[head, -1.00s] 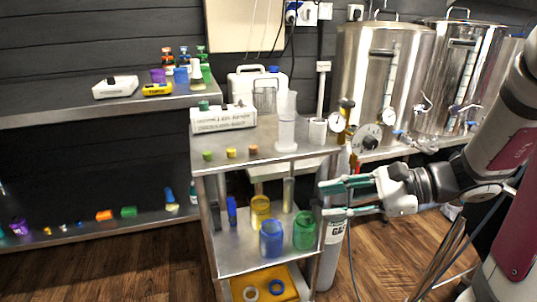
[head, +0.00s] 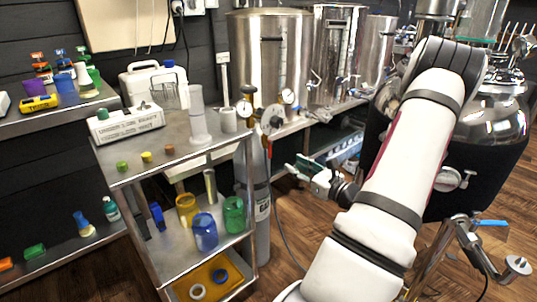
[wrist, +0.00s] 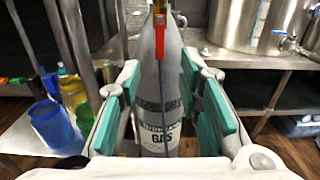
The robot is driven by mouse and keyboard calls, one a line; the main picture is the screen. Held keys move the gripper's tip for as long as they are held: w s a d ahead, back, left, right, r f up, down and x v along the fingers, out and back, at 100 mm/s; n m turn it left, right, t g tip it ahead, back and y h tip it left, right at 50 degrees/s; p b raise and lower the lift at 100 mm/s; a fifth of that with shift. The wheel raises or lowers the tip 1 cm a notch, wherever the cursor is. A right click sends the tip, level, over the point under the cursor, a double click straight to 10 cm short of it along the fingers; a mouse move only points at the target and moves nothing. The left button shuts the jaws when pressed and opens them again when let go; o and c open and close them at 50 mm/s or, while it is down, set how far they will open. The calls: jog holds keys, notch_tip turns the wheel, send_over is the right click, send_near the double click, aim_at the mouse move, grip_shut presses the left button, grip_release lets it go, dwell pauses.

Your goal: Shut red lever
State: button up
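The red lever (wrist: 159,38) hangs down in front of the neck of a grey gas cylinder (wrist: 160,95) in the wrist view. In the head view my gripper (head: 298,168) is right of the cylinder, pointing left.
The metal cart (head: 172,138), with bottles and cups, stands directly left of the cylinder. Steel kettles (head: 268,62) and a bench with gauges are behind. A black hose runs down in front of the cylinder.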

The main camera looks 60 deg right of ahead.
aim_at(271, 151)
jog(key=b+x, duration=0.3)
jog(key=x, duration=0.8)
jog(key=shift+w+r, duration=0.1)
jog(key=shift+w, duration=0.1)
grip_shut()
